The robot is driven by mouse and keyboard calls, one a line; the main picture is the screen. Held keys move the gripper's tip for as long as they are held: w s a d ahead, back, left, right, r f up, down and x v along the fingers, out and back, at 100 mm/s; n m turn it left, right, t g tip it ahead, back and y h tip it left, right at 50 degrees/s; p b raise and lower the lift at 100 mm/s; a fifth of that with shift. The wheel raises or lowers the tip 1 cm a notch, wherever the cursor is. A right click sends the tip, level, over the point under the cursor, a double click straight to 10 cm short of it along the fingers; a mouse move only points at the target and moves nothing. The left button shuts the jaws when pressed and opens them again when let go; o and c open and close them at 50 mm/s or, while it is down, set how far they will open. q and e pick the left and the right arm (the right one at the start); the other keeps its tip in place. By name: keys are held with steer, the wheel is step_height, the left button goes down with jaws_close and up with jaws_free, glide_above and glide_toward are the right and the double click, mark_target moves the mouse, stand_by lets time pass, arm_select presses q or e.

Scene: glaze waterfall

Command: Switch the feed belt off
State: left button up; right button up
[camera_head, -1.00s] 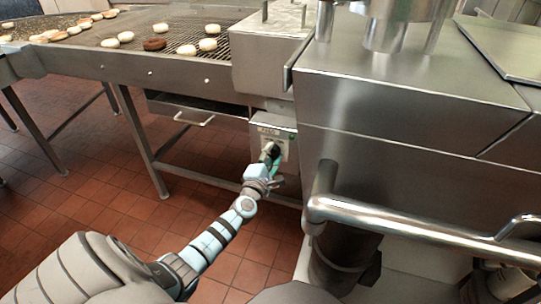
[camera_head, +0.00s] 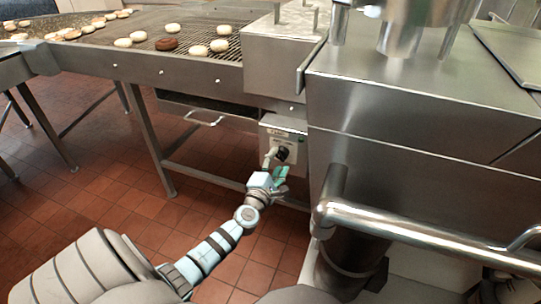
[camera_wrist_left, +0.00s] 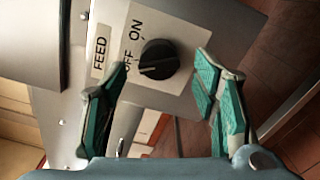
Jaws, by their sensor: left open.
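The feed switch is a black rotary knob (camera_wrist_left: 158,60) on a pale plate labelled FEED, OFF and ON. In the left wrist view, a pale mark on the knob lies on its OFF side. The switch box (camera_head: 284,140) hangs under the metal housing in the head view. My left gripper (camera_head: 276,174) is open and empty, with its green fingers just below and in front of the knob. In the wrist view the fingers stand apart on either side of the knob, with a gap to it. The feed belt (camera_head: 200,29) carries several pale rings and a brown one. My right gripper is out of view.
A steel cabinet (camera_head: 400,120) stands close to the right of the switch box, with a thick rail (camera_head: 420,234) in front of it. A drawer handle (camera_head: 205,120) sticks out left of the box. The tiled floor (camera_head: 110,205) below is open between the table legs.

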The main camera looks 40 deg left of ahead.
arm_select(q)
steer(key=v, duration=0.9)
steer(key=shift+s, duration=0.2)
